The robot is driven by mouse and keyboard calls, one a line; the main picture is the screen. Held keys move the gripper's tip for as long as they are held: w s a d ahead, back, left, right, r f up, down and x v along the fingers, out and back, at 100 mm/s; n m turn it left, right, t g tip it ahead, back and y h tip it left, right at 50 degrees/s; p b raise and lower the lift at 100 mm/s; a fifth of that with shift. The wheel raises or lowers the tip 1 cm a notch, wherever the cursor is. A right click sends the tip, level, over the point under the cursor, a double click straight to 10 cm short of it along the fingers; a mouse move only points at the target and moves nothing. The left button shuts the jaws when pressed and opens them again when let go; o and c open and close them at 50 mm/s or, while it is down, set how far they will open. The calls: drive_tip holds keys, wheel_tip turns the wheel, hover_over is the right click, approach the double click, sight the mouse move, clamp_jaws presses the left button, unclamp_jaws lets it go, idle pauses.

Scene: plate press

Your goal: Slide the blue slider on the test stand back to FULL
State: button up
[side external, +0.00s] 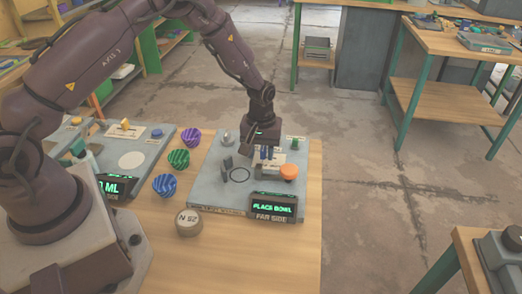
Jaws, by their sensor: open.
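The test stand (215,197) is a grey slab on the wooden bench, with a lit display (273,208) reading PLACE BOWL, FAR SIDE. My gripper (263,151) is low over the back middle of the stand, pointing down, with its jaws open. A small blue piece (266,154), apparently the slider, shows at the fingertips on a pale labelled strip (273,161). I cannot tell whether the fingers touch it. The strip's lettering, including any FULL mark, is too small to read, and the gripper partly hides the slider.
An orange knob (289,173) stands just right of the gripper, a green piece (295,143) behind it. Dark upright plates (227,170) stand left.

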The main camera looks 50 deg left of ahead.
sight(260, 159)
wheel_tip(260, 159, up, 13)
idle(0.3)
drive_tip(key=shift+f, duration=0.1)
idle(0.4)
drive_tip(key=s+d+r+m+t, duration=0.2)
drive_tip(key=s+r+m, duration=0.2)
drive_tip(key=s+r, duration=0.5)
drive_tip(key=s+d+r+m+t, duration=0.2)
drive_tip(key=s+r+m, duration=0.3)
drive_tip(key=s+r, duration=0.4)
drive_tip(key=s+t, duration=0.1)
drive_tip(key=s, duration=0.6)
drive_tip(key=shift+r, duration=0.4)
